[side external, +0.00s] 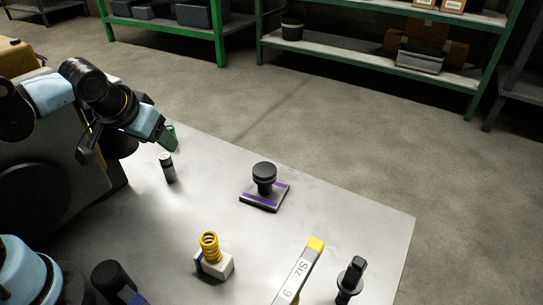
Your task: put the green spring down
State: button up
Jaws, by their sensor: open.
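A small green piece (171,137) shows at the tip of my arm, near the table's far left edge. At this size I cannot tell whether it is the green spring or part of my gripper, and no coils are clear. My gripper (166,139) is open, and its fingertips are hard to make out. A short upright cylinder (167,167), dark with a pale band, stands on the table just below it in the picture, apart from the green piece as far as I can see.
A yellow spring (209,246) stands on a white block (220,266) on the grey table (345,218). A dark knobbed stamp-like part (264,180) sits on a purple-edged plate.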

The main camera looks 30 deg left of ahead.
jog(key=shift+s+d+r+m+t+h, duration=0.15)
jog(key=shift+s+d+m+t+h, duration=0.2)
jog(key=shift+s+d+m+h, duration=0.3)
jog(key=shift+s+d+r+m+t+h, duration=0.1)
jog(key=shift+s+d+m+t+h, duration=0.3)
jog(key=shift+s, duration=0.3)
